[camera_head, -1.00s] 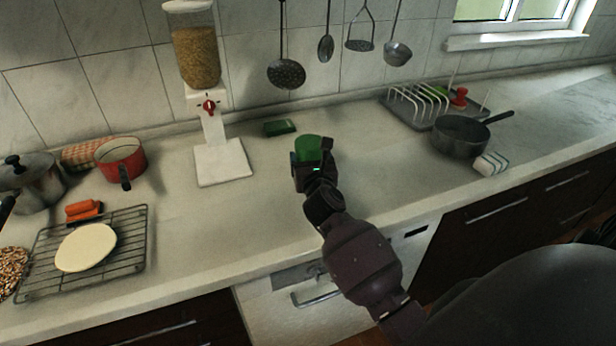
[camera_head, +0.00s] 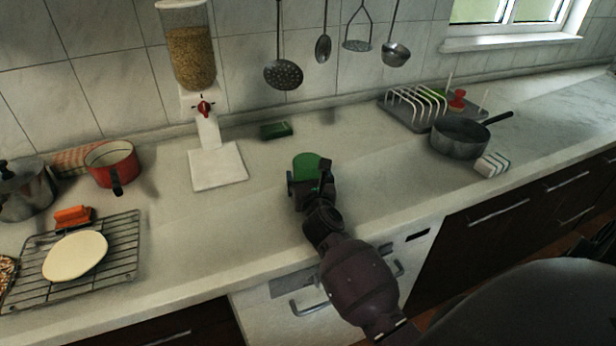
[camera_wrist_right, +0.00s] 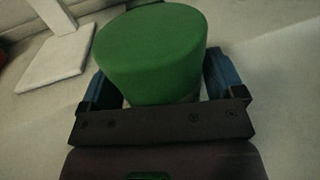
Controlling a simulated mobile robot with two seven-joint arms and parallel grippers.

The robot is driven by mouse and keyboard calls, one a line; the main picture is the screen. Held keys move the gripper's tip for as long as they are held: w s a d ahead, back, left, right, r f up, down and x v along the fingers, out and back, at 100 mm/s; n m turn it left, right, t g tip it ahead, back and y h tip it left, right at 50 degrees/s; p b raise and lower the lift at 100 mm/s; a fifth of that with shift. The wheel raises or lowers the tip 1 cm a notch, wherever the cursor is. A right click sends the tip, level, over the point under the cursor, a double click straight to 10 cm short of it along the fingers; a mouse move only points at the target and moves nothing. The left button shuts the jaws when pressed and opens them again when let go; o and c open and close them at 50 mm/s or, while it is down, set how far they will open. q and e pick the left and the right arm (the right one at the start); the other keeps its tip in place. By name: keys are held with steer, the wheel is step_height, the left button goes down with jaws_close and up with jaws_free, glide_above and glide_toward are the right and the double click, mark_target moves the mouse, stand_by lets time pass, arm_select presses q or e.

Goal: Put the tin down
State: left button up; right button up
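The green tin (camera_head: 307,165) is on the worktop (camera_head: 250,220) in front of the green sponge-like block, and looks upright. My right gripper (camera_head: 308,180) is around it from the front, one finger on each side. In the right wrist view the tin (camera_wrist_right: 152,50) stands between the blue-padded fingers of the gripper (camera_wrist_right: 163,85). Narrow gaps show beside its lower part, so the fingers look open. The tin's base is hidden by the gripper. My left gripper is not in view.
A dispenser (camera_head: 218,166) stands left of the tin, and a green block (camera_head: 276,130) lies behind it. A grey saucepan (camera_head: 460,138) and a rack (camera_head: 415,104) are at the right. A red pot (camera_head: 111,163) and a wire rack (camera_head: 120,245) are at the left. Worktop beside the tin is clear.

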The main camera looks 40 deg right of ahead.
steer(key=shift+o, duration=0.8)
steer(key=shift+r, duration=0.15)
steer(key=shift+s, duration=0.15)
steer(key=p+v, duration=0.1)
steer(key=v, duration=1)
steer(key=shift+s+a+r, duration=0.1)
steer(key=shift+s+a, duration=0.1)
steer(key=shift+s, duration=0.15)
